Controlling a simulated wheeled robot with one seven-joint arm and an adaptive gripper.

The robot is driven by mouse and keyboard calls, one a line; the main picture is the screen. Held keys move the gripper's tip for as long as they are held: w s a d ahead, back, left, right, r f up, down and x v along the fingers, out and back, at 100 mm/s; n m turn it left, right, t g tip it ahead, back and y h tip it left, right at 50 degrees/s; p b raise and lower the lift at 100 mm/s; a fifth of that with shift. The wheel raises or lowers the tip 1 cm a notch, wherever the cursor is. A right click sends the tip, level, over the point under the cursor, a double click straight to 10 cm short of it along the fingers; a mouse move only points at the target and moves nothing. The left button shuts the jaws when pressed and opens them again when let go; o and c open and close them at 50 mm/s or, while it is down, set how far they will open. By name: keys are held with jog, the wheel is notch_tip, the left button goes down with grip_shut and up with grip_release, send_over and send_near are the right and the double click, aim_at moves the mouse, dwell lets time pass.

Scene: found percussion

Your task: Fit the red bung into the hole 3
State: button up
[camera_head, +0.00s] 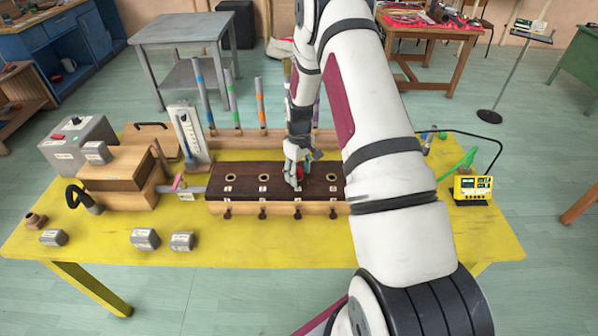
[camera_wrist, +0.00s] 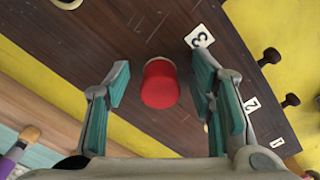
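The red bung (camera_wrist: 160,86) is between the two fingers of my gripper (camera_wrist: 160,80) in the wrist view, with a gap on each side. A pale rim shows at its far edge, beside the label 3 (camera_wrist: 199,37). The bung stands at the place of hole 3, which it covers; how deep it sits I cannot tell. In the head view my gripper (camera_head: 297,160) is above the dark-topped wooden box (camera_head: 247,194), and a bit of the red bung (camera_head: 299,173) shows beneath it. The gripper is open.
Two open holes lie to the left on the box, at hole 1 (camera_head: 231,177) and hole 2 (camera_head: 263,177). Upright coloured tubes (camera_head: 260,100) stand behind it. A wooden block (camera_head: 122,172) is on the left, a yellow meter (camera_head: 472,189) on the right.

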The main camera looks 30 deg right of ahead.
notch_tip(320, 180, up, 12)
dwell(0.7)
dwell(0.4)
notch_tip(320, 180, up, 11)
jog(key=t, duration=0.1)
send_over(299, 170)
jog(key=s+a, duration=0.2)
jog(key=a, duration=0.3)
jog(key=s+a+r+m+t, duration=0.1)
jog(key=s+a+r, duration=0.2)
jog(key=s+r, duration=0.15)
jog(key=s+a+r+t, duration=0.1)
jog(key=s+a+r, duration=0.25)
jog(key=r, duration=0.25)
jog(key=s+a+r+t, duration=0.1)
jog(key=s+a+r, duration=0.1)
jog(key=s, duration=0.4)
jog(key=s+a+r+m, duration=0.1)
jog(key=s+a+r, duration=0.1)
jog(key=s, duration=0.4)
jog(key=s+a+r+t, duration=0.1)
jog(key=s+a+r, duration=0.2)
jog(key=s, duration=0.3)
jog(key=shift+s+a+t, duration=0.15)
jog(key=shift+a+t, duration=0.15)
jog(key=shift+a, duration=0.55)
